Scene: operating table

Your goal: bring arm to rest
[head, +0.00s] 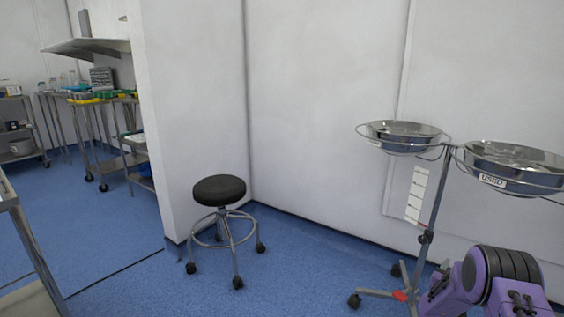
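A purple and black arm link of mine (490,283) shows at the lower right edge of the head view, in front of the basin stand's foot. The rest of that arm is cut off by the frame. Neither my left nor my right gripper is in view, so their state and anything in them are hidden.
A wheeled stand (433,200) holds two steel basins, a left one (405,147) and a right one (520,182) labelled "USED". A black stool (219,190) stands by the white wall (320,100). Trolleys (75,135) are at the far left. Blue floor (120,245) is clear left of the stool.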

